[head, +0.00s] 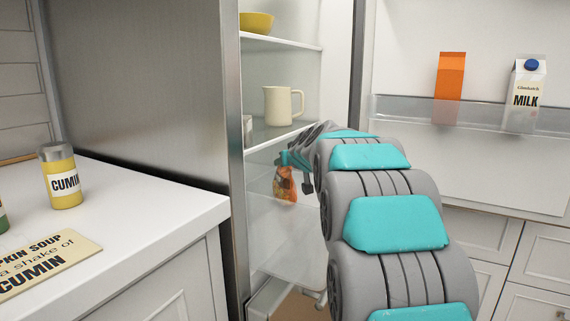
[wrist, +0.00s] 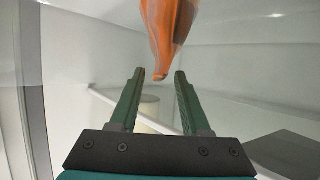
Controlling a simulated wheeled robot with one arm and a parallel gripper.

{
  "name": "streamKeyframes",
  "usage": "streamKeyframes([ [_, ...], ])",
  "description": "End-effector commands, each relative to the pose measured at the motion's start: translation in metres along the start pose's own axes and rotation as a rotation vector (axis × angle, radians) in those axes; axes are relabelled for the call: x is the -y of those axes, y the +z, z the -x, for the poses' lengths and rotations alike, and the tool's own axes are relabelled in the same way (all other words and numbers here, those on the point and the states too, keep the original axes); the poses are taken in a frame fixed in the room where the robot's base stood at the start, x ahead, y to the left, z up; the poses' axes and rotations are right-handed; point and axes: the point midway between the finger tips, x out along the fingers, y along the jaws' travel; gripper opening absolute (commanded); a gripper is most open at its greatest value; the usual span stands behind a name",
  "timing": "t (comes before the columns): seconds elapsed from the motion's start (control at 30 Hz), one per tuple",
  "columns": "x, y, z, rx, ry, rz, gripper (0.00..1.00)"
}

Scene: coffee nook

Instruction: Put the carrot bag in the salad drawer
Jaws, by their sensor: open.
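The carrot bag (head: 286,186) is a small orange bag inside the open fridge, at the height of the space below the middle shelf. In the wrist view the bag (wrist: 168,32) is at the top, with its narrow end just beyond and between my fingertips. My gripper (wrist: 159,73) is open, with a clear gap between its two green fingers. In the head view my gripper (head: 283,160) is just above the bag and partly hidden by my wrist. I cannot tell what supports the bag. A white drawer edge (head: 268,298) shows low in the fridge, mostly hidden by my arm.
A cream jug (head: 278,106) stands on the middle shelf and a yellow bowl (head: 257,22) on the top shelf. The open fridge door holds an orange carton (head: 449,88) and a milk carton (head: 524,95). The counter (head: 150,215) at left carries a cumin jar (head: 61,177).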

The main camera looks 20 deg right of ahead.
Motion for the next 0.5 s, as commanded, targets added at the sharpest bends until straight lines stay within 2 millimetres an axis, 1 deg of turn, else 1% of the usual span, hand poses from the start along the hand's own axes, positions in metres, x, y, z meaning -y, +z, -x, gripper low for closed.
streamKeyframes([
  [0.1, 0.001, 0.0, 0.021, -0.003, 0.0, 0.0, 0.47],
  [0.3, 0.001, 0.0, 0.055, -0.002, -0.001, 0.001, 0.47],
  [0.5, 0.001, 0.0, 0.085, -0.001, -0.001, 0.0, 0.47],
])
